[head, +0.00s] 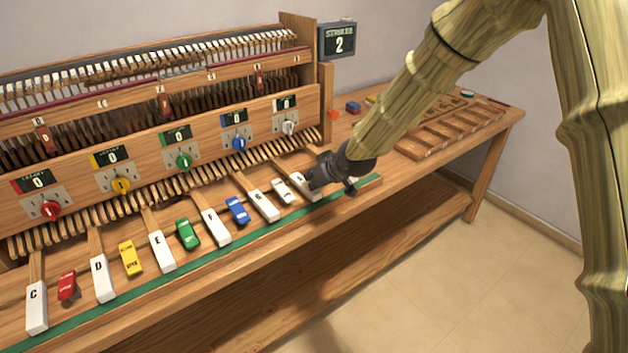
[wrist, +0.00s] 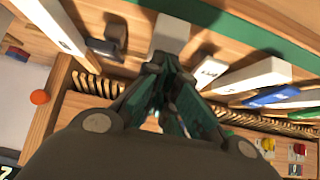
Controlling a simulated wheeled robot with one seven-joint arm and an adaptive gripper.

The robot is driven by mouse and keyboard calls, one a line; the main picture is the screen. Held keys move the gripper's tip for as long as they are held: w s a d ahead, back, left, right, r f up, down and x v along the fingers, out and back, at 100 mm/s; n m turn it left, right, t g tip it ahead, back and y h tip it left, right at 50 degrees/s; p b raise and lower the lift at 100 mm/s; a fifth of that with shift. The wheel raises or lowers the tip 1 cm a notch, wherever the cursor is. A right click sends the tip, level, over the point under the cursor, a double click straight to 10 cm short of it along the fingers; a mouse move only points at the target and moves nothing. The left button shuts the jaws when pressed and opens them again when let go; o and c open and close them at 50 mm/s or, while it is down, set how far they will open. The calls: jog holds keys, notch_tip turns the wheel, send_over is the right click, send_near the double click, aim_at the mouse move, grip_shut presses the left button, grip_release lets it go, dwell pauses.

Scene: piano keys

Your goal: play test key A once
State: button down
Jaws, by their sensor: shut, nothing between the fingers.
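White key A (head: 307,187) lies toward the right end of the key row in the head view, its letter hidden by my gripper. My gripper (head: 315,178) is shut and empty, its tips down at this key. In the wrist view, the fingertips (wrist: 165,68) are over or against a pale key (wrist: 171,35), which seems to be key A; contact cannot be told. The small white key (head: 283,191) lies just left of it, then white key G (head: 264,205). The screen (head: 339,40) reads "STRIKES 2".
White keys C (head: 37,308), D (head: 102,280), E (head: 162,252) and F (head: 216,228) run leftward with coloured keys between. Knobs and zero counters line the panel behind. An empty wooden tray (head: 420,150) lies right.

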jog(key=shift+r+p, duration=0.5)
jog(key=shift+r, duration=0.25)
notch_tip(320, 180, up, 3)
jog(key=shift+r+p, duration=0.1)
jog(key=shift+p, duration=1.15)
jog(key=b+v, duration=0.2)
jog(key=v, duration=0.7)
jog(key=shift+s+d, duration=0.25)
jog(key=shift+s, duration=0.05)
jog(key=s+d+f+m+g+h, duration=0.1)
jog(key=s+d+f+m, duration=0.15)
jog(key=s+f, duration=0.55)
jog(key=s+d+f+m+g, duration=0.1)
jog(key=s+d+f, duration=0.25)
jog(key=f, duration=0.95)
jog(key=s+d+f+m+g+h, duration=0.1)
jog(key=s+d+f+g, duration=0.1)
jog(key=s+f, duration=0.65)
jog(key=s+d+f+m+g+h, duration=0.1)
jog(key=s+d+f, duration=0.2)
jog(key=s+f, duration=0.2)
jog(key=s+d+f+m+g+h, duration=0.1)
jog(key=s+d+f, duration=0.2)
jog(key=s, duration=0.9)
jog(key=s+d+f+m+g+h, duration=0.1)
jog(key=s+d+f, duration=0.3)
jog(key=s+f, duration=0.3)
jog(key=shift+s+f, duration=0.25)
jog(key=shift+s, duration=0.45)
jog(key=shift+d, duration=0.1)
